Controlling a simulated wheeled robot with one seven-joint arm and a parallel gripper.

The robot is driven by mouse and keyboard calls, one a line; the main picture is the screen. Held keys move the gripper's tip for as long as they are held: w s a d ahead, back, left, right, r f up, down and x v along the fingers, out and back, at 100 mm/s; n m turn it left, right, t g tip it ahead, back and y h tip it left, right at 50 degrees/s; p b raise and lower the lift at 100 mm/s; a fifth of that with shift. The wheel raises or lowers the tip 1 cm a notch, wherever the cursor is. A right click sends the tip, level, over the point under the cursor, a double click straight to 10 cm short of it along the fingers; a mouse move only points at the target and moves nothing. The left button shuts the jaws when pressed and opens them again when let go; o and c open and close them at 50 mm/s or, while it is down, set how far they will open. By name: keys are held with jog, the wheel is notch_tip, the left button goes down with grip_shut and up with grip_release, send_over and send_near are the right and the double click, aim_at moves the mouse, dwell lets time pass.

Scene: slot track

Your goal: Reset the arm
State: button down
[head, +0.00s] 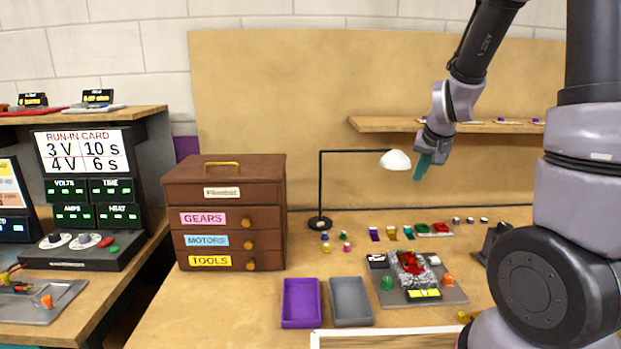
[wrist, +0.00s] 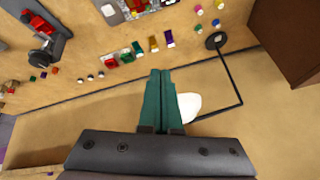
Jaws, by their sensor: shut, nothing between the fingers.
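My gripper (head: 422,167) hangs in the air above the back of the workbench, just right of the white lamp head, with its teal fingers pointing down. In the wrist view its teal fingers (wrist: 161,75) lie together, with nothing between them. The lamp (head: 396,160) has a black stand and a white shade. In the wrist view the shade (wrist: 189,107) shows close beside the fingers; I cannot tell the exact gap. My arm comes in from the upper right and is bent.
A brown drawer chest (head: 225,212) stands left on the workbench. A purple tray (head: 301,303) and a grey tray (head: 351,301) lie in front. A grey board (head: 440,296) holds a red car. Small coloured parts lie behind it. A wooden shelf (head: 375,124) is behind my gripper.

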jog(key=s+a+r, duration=0.1)
jog(key=s+r, duration=0.8)
jog(key=s, duration=0.1)
jog(key=s+a+r+t+y, duration=0.1)
jog(key=s+a+r, duration=0.1)
jog(key=s+r, duration=0.7)
jog(key=shift+s+a+y, duration=0.3)
jog(key=shift+s, duration=0.8)
